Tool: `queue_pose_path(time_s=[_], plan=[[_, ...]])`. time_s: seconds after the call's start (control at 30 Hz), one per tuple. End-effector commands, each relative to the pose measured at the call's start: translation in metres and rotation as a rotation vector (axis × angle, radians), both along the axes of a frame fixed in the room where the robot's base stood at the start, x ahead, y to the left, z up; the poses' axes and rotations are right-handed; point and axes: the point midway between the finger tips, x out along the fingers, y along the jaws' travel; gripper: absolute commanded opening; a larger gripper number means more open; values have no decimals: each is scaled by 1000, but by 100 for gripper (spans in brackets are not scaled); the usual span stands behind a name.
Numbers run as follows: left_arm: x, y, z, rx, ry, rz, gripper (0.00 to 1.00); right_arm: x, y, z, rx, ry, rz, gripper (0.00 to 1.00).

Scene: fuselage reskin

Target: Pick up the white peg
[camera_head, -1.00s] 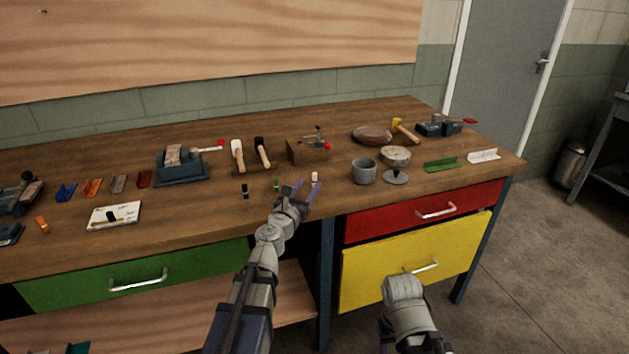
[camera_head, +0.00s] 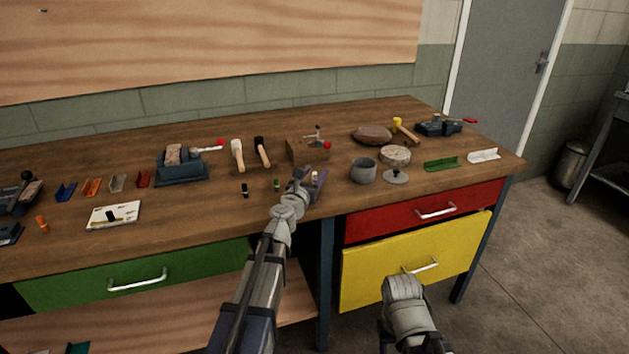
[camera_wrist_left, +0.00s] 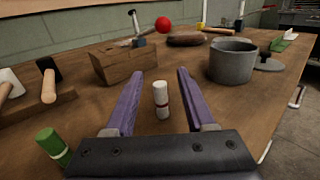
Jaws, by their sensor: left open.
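The white peg (camera_wrist_left: 161,99) stands upright on the wooden bench, with a dark band low on its side. In the left wrist view it is between the two purple fingers of my left gripper (camera_wrist_left: 159,98), with a gap on both sides. The fingers are open and hold nothing. In the head view my left gripper (camera_head: 312,180) is around the peg (camera_head: 315,176), which is partly hidden by it. Of my right arm only a grey part shows at the bottom; its fingers are not visible.
A green peg (camera_wrist_left: 52,143) stands left of my left gripper, and a black peg (camera_head: 245,190) farther left. Behind is a wooden block with a red-knobbed clamp (camera_wrist_left: 124,62). A grey cup (camera_wrist_left: 233,62) stands to the right. The bench's front edge is close.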

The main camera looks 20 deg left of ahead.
Motion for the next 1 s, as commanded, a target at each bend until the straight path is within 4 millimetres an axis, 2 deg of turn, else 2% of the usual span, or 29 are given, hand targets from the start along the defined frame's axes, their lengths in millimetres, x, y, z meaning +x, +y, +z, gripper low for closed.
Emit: queue_pose_path(time_s=[0.07, 0.53, 1.0], plan=[[0, 0, 0, 0, 0, 0, 52, 0, 0, 0, 0, 0, 0, 55], [-1, 0, 0, 0, 0, 1, 0, 0, 0, 0, 0, 0, 0, 55], [-1, 0, 0, 0, 0, 1, 0, 0, 0, 0, 0, 0, 0, 55]])
